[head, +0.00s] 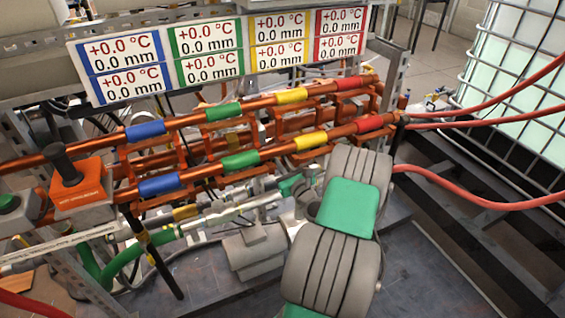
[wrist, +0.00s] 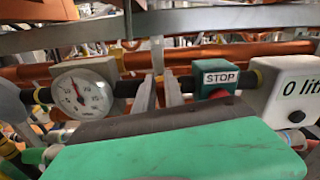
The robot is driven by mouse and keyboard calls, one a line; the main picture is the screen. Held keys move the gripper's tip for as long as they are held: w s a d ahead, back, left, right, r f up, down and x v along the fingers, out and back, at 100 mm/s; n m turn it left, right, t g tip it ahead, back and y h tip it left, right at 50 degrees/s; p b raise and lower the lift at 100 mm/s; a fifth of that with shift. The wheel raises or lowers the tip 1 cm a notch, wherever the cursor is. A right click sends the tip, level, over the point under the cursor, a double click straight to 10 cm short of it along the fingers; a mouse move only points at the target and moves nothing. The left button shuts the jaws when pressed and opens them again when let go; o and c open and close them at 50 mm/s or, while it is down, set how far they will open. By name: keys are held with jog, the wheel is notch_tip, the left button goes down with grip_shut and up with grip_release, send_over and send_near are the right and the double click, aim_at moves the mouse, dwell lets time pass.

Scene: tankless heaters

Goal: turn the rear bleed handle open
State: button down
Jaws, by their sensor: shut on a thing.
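In the wrist view, the two grey fingers of my gripper (wrist: 160,92) stand up just past the green housing, with a narrow gap between them. In the head view, my grey and green arm reaches in below the orange pipes and hides the grip.
A round white gauge (wrist: 82,93) stands left of the fingers. A green-and-red STOP box (wrist: 214,80) and a white litre counter (wrist: 290,92) stand right. Orange pipes (head: 270,103) cross above my arm. Red hoses (head: 480,194) and a caged tank (head: 520,75) are at the right.

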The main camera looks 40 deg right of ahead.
jog(key=n+b, duration=0.2)
jog(key=n, duration=0.2)
jog(key=a+f+n+b, duration=0.1)
jog(key=n+b, duration=0.2)
jog(key=n, duration=0.1)
jog(key=a+f+n+b, duration=0.1)
jog(key=n+b, duration=0.1)
jog(key=n, duration=0.2)
jog(key=shift+w+a+f, duration=0.1)
jog(key=shift+w+a, duration=0.05)
jog(key=shift+w, duration=0.2)
jog(key=shift+a+f+n+b, duration=0.1)
jog(key=shift+f+n+b, duration=0.05)
jog(key=shift+n+b, duration=0.65)
jog(key=shift+f+n+b, duration=0.1)
jog(key=shift+n+b, duration=0.5)
jog(key=shift+n, duration=0.3)
jog(key=c, duration=1.4)
grip_release()
jog(key=shift+c, duration=0.2)
send_near(270, 163)
jog(key=shift+v, duration=0.85)
